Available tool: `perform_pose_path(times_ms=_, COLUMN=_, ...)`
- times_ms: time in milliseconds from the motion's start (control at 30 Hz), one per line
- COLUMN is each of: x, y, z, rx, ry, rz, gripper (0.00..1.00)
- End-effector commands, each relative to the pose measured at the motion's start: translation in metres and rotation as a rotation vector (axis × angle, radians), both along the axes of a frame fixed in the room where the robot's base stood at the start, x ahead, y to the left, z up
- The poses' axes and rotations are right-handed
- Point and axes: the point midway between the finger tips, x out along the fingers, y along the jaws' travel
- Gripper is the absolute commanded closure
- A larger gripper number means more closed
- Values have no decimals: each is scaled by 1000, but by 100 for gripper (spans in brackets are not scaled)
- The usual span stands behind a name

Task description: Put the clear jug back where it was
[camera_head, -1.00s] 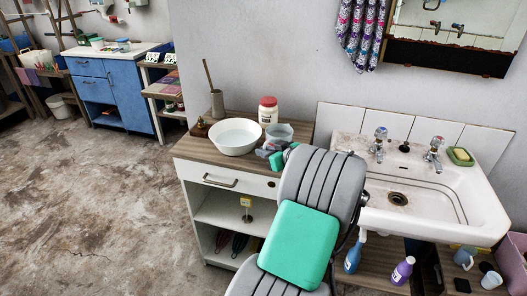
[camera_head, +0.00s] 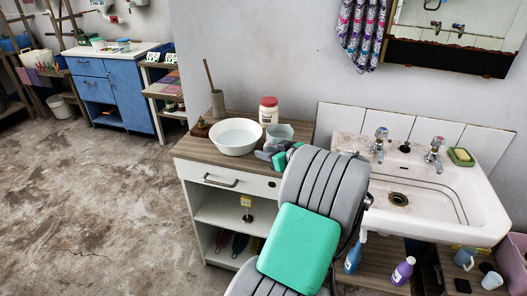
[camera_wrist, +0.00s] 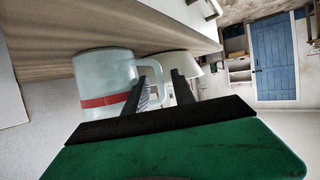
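The clear jug (camera_head: 279,132) stands on the wooden counter top (camera_head: 190,148), right of the white basin and in front of the red-lidded jar. In the wrist view the jug (camera_wrist: 105,82) is pale and translucent with a red band, and its handle (camera_wrist: 157,72) points towards my fingers. My gripper (camera_wrist: 163,88) has its two dark fingers apart, with the handle at or between them; I cannot tell if they touch it. In the head view my gripper (camera_head: 270,154) is low in front of the jug, partly hidden by my arm.
The white basin (camera_head: 236,137), the red-lidded jar (camera_head: 268,111) and a holder with a stick (camera_head: 217,103) crowd the counter. The sink (camera_head: 440,190) with taps is on the right. Bottles stand below it. The floor at left is clear.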

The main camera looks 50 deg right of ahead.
Motion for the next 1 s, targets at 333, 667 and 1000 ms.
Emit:
perform_pose_path(times_ms=333, x=-80, y=13, z=30, rx=-2, ry=1, rz=-5, gripper=69)
perform_pose_path(times_ms=667, x=-86, y=28, z=36, rx=13, ry=23, rz=20, gripper=69)
perform_pose_path(times_ms=1000, x=25, y=244, z=-20, rx=173, ry=496, rz=240, gripper=69)
